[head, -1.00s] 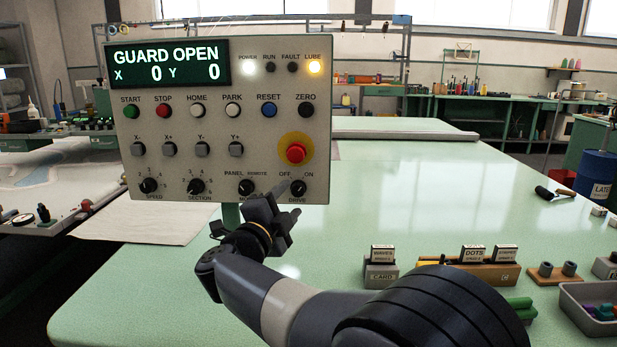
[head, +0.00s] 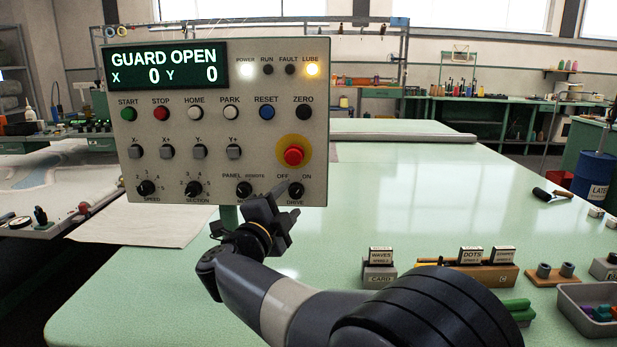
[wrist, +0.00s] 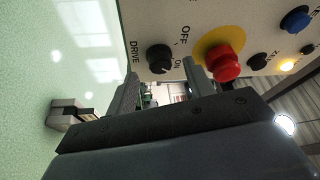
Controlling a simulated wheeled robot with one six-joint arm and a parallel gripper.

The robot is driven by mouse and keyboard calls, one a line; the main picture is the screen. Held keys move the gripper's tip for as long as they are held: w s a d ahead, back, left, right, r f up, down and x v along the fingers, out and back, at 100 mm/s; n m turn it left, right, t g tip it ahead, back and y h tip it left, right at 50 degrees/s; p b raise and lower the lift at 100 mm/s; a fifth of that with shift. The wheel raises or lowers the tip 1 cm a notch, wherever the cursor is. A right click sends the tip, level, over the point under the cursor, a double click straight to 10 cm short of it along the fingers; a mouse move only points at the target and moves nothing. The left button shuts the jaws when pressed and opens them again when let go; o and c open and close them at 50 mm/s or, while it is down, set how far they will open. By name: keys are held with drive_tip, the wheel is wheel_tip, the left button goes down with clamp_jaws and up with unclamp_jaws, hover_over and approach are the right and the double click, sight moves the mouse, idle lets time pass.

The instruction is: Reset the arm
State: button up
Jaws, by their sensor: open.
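My arm reaches from the bottom of the head view up to the control panel (head: 160,190). My gripper (head: 278,205) is at the panel's lower right edge, in front of and just below the DRIVE knob (head: 296,190). In the wrist view my gripper (wrist: 160,85) has its two fingers apart with nothing between them. The DRIVE knob (wrist: 159,59) and the red emergency button (wrist: 223,64) on its yellow ring are just beyond the fingers. The panel screen (head: 167,66) reads GUARD OPEN, X 0, Y 0. The POWER and LUBE lamps are lit.
A green table (head: 400,190) spreads below and behind. Card holders (head: 380,275), a wooden block (head: 500,274) and a grey bin (head: 590,292) stand at the right. A dark-handled tool (head: 552,194) and a blue barrel (head: 594,176) are farther right. The table's middle is clear.

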drive_tip(key=v, duration=0.8)
drive_tip(key=x, duration=1)
drive_tip(key=shift+w, duration=0.1)
drive_tip(key=shift+w+d+f+n, duration=0.1)
drive_tip(key=shift+w+f+n, duration=0.05)
drive_tip(key=shift+n, duration=0.35)
drive_tip(key=n+t, duration=0.1)
drive_tip(key=n, duration=0.1)
drive_tip(key=shift+n+t+y, duration=0.3)
drive_tip(key=shift+n, duration=0.1)
drive_tip(key=n+t+y, duration=0.1)
drive_tip(key=n, duration=0.3)
drive_tip(key=shift+d+p, duration=0.15)
drive_tip(key=shift+p, duration=0.25)
drive_tip(key=n+y+p, duration=0.1)
drive_tip(key=n, duration=0.2)
drive_tip(key=n+t+y+p, duration=0.1)
drive_tip(key=n+p, duration=0.1)
drive_tip(key=shift+d+n+t+y, duration=0.1)
drive_tip(key=shift+n+t+y, duration=0.2)
drive_tip(key=shift+n, duration=0.1)
drive_tip(key=n+y+p, duration=0.2)
drive_tip(key=n+p, duration=0.2)
drive_tip(key=shift+d+n, duration=0.1)
drive_tip(key=shift+n, duration=0.3)
drive_tip(key=b+v, duration=0.1)
drive_tip(key=v, duration=0.9)
drive_tip(key=shift+d+f+y+b, duration=0.15)
drive_tip(key=shift+f+y+b, duration=0.15)
drive_tip(key=shift+b, duration=0.05)
